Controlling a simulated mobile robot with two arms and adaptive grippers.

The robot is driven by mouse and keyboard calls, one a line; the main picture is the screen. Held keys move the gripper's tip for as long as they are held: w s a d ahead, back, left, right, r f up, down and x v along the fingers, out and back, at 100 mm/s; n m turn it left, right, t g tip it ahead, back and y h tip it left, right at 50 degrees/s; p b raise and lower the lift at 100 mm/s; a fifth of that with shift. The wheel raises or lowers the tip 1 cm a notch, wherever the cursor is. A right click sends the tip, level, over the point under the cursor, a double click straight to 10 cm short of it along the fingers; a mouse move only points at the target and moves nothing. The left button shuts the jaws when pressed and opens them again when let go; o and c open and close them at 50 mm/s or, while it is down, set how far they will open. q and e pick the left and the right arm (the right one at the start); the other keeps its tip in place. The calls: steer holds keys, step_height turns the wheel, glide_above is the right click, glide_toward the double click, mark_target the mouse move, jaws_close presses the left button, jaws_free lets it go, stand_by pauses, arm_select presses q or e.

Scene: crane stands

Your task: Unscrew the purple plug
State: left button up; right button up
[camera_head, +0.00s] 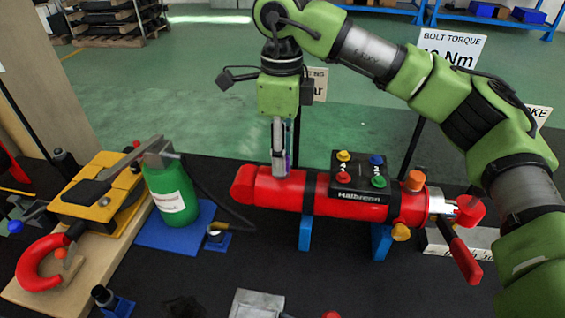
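A red cylinder (270,190) lies level on blue supports on the dark table, with a black block of coloured knobs on top. My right gripper (279,165) points straight down at the top of the cylinder's left part, its fingertips at or just above the surface. Its fingers appear close together, seen nearly edge-on. A thin purple tint shows along the fingers' right side; the purple plug itself is not clearly seen and may be hidden by them. I cannot tell whether the fingers grip it. My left gripper is not clearly in view.
A green bottle (172,192) stands on a blue mat left of the cylinder, beside a yellow clamp unit (98,205) and a red hook (38,268). A red-handled lever (464,260) sticks out at the cylinder's right end. Signs stand behind.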

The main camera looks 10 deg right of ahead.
jaws_close()
arm_select(q)
steer(key=shift+a+r, duration=0.1)
arm_select(e)
steer(key=shift+r, duration=0.15)
arm_select(q)
steer(key=shift+a+r+p, duration=0.2)
steer(key=shift+r+p, duration=0.15)
steer(key=shift+p, duration=0.15)
arm_select(e)
steer(key=n, duration=0.5)
steer(key=n, duration=0.4)
arm_select(q)
steer(key=shift+a+r+p, duration=0.2)
steer(key=shift+r+p, duration=0.1)
steer(key=shift+r, duration=0.05)
arm_select(e)
steer(key=shift+r, duration=0.15)
